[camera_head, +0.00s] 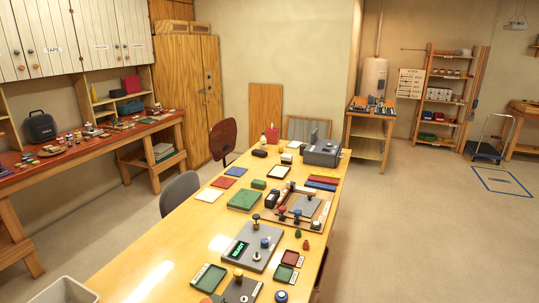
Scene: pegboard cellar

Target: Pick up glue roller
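I cannot pick out a glue roller for certain at this size. The long yellow table (150,268) carries many small items, several of them with round knobs. A grey device with a green lit display (240,251) stands near the table's front. A wooden board with grey plates and knobbed parts (312,208) lies behind it to the right. Neither of my grippers is in view.
A grey machine (323,152) stands at the table's far end. Grey and dark red chairs (181,190) stand along its left side. A red-topped workbench (85,145) runs along the left wall. A pale bin (65,291) is at bottom left. Floor (420,230) on the right is open.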

